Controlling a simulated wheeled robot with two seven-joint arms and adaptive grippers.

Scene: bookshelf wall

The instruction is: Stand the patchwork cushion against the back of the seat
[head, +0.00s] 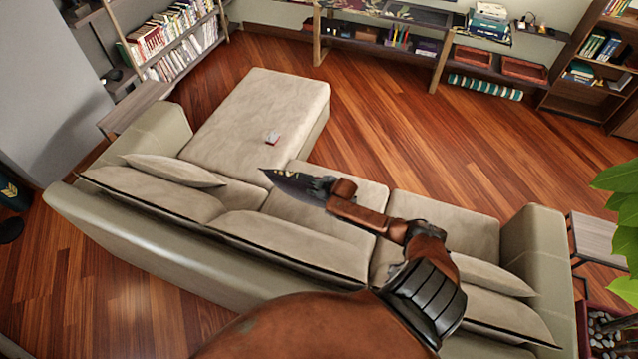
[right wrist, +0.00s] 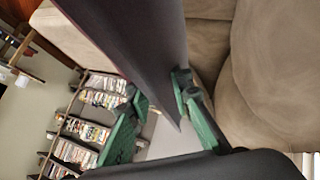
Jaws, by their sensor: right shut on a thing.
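The patchwork cushion (head: 288,182) shows in the head view as a dark, pointed shape with small pale marks, above the middle seat of the beige sofa. My right gripper (head: 324,187) is at its right end and shut on it. In the right wrist view the cushion (right wrist: 130,45) is a dark slab seen nearly edge-on, between the green fingers of the gripper (right wrist: 158,90). The sofa's back (head: 295,243) runs along the near side. I cannot tell whether the cushion touches the seat. Much of it is hidden. My left gripper is not in view.
A pale cushion (head: 175,169) leans at the sofa's left, and another (head: 490,275) at its right. Shelves of books (head: 180,40) stand beyond. The wooden floor (head: 420,130) behind the sofa is clear.

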